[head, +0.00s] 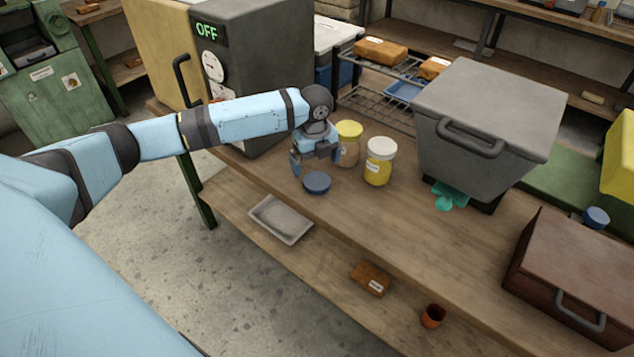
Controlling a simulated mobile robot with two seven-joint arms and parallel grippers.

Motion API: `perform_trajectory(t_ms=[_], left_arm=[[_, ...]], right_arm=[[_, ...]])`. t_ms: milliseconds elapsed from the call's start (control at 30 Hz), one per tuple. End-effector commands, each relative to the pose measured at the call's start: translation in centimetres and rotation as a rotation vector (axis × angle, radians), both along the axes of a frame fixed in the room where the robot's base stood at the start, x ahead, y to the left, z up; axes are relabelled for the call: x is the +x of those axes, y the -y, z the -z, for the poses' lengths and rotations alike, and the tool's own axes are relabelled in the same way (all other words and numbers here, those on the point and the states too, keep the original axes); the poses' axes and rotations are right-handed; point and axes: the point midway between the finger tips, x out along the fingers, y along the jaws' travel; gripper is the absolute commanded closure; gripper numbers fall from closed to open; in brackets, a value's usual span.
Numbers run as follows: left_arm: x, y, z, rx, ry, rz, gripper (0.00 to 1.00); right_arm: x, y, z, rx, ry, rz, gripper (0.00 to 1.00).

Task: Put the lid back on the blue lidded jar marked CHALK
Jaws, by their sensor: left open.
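A round blue lid (316,183) lies on the workbench close to its front edge, apart from any jar. My left gripper (313,168) is open just above and behind the lid, pointing down, with nothing visible between its fingers. A small blue rounded thing (596,217) shows at the right behind the brown case; it may be the blue jar, but most of it is hidden and no CHALK marking can be read. My right gripper is not in view.
A jar with a yellow lid (348,130) and a white-lidded jar with yellow contents (379,170) stand right of my gripper. A grey bin (485,125), a brown case (572,275) and a dark oven (255,60) stand on the workbench (425,235). Its front middle is clear.

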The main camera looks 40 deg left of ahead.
Motion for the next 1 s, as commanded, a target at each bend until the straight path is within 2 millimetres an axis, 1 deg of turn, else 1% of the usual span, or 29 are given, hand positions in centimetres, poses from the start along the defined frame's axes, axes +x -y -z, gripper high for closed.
perform_trajectory(t_ms=[33,133,467,567,667,833,900,1000], left_arm=[[0.0,0.0,0.6,0.000,-0.001,0.000,0.00],[0.0,0.0,1.3,0.000,0.001,0.001,0.00],[0.0,0.0,1.4,0.000,0.001,0.001,0.00],[0.0,0.1,1.9,0.000,0.000,0.001,0.00],[0.1,0.1,3.1,0.000,-0.003,0.000,0.00],[0.2,0.0,5.7,0.001,0.000,-0.002,0.00],[0.2,0.0,6.4,0.001,0.000,-0.001,0.00],[0.2,0.0,6.6,0.001,0.002,-0.001,0.00]], right_arm=[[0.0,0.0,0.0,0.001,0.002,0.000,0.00],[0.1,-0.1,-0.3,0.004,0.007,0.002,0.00],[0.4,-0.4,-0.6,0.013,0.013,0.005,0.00],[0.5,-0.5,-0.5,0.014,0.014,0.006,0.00],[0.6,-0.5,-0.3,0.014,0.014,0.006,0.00],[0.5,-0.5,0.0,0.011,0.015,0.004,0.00],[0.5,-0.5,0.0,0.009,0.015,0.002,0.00],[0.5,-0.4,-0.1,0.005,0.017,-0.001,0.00]])
